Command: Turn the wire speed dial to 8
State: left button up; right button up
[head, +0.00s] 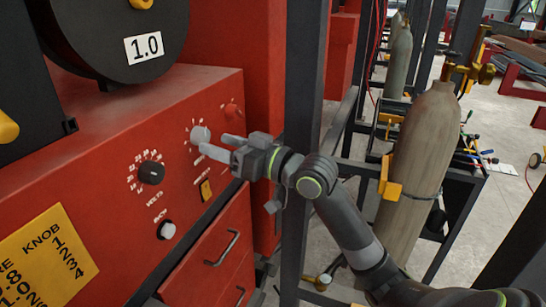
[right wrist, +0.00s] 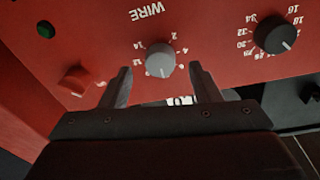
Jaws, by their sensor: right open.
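The wire speed dial is a light grey round knob on the red machine panel, in the head view (head: 200,134) and the right wrist view (right wrist: 160,60). The upside-down word WIRE and a ring of small numbers surround it in the wrist view. Its pointer mark is too small to read surely. My right gripper (head: 221,146) is open and empty in front of the dial. In the wrist view its fingertips (right wrist: 161,78) stand apart, one to each side of the dial's lower part; I cannot tell whether either touches it. My left gripper is not in view.
A black volts knob (head: 151,172), a red knob (head: 232,112), a yellow switch (head: 206,189) and a pale lower knob (head: 166,230) share the red panel (head: 105,185). A yellow chart (head: 45,260) is at left. A dark post (head: 302,90) and gas cylinder (head: 420,140) stand right.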

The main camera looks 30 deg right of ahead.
jog(key=p+v, duration=0.3)
jog(key=v, duration=1.1)
jog(key=shift+s+d, duration=0.1)
jog(key=shift+s, duration=0.05)
